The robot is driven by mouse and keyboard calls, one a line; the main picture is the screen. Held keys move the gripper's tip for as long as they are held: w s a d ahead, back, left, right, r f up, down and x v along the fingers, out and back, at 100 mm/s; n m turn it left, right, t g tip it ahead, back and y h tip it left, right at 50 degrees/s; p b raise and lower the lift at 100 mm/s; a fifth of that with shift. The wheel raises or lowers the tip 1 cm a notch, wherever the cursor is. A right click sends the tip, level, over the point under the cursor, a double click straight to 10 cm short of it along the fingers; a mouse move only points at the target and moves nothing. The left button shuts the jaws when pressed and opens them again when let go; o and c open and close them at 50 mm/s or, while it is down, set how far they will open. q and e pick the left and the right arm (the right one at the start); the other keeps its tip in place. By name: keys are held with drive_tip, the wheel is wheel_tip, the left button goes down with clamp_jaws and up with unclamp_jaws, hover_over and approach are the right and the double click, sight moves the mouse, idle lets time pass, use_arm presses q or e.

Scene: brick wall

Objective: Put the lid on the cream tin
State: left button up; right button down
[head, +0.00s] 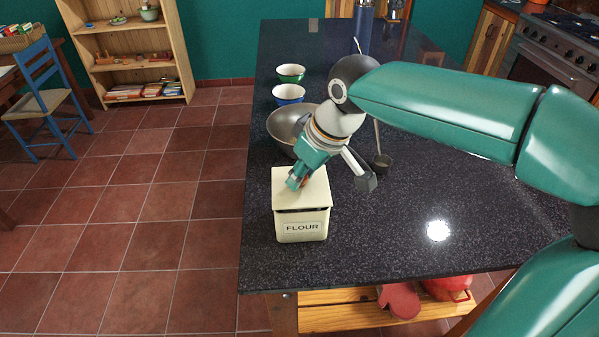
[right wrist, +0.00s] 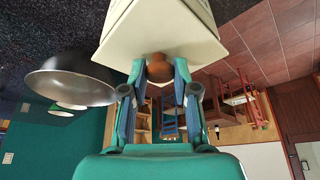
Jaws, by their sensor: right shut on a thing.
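The cream tin (head: 302,228), labelled FLOUR, stands upright near the left edge of the dark counter. Its square cream lid (head: 316,190) is directly over it, with a dark gap showing under the lid's front edge. Whether the lid touches the rim at the back is hidden. My right gripper (head: 297,182) comes down from above, its fingers on the lid's brown knob. The right wrist view shows the knob (right wrist: 160,68) between the two fingertips (right wrist: 159,72), with the lid's cream face (right wrist: 150,45) beyond. My left gripper is out of view.
A large grey bowl (head: 284,124) stands just behind the tin. A blue bowl (head: 288,93) and a green bowl (head: 291,73) stand farther back. A small dark cup (head: 381,161) with a long handle is to the right. The counter's front right is clear.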

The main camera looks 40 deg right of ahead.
drive_tip(key=shift+f+b, duration=0.6)
drive_tip(key=shift+f, duration=0.05)
idle(1.1)
drive_tip(key=c, duration=0.8)
unclamp_jaws()
drive_tip(key=shift+o, duration=0.2)
drive_tip(key=o, duration=0.4)
drive_tip(key=shift+o, duration=0.2)
drive_tip(key=shift+s, duration=0.1)
drive_tip(key=shift+r+p, duration=2.95)
drive_tip(key=shift+r, duration=0.6)
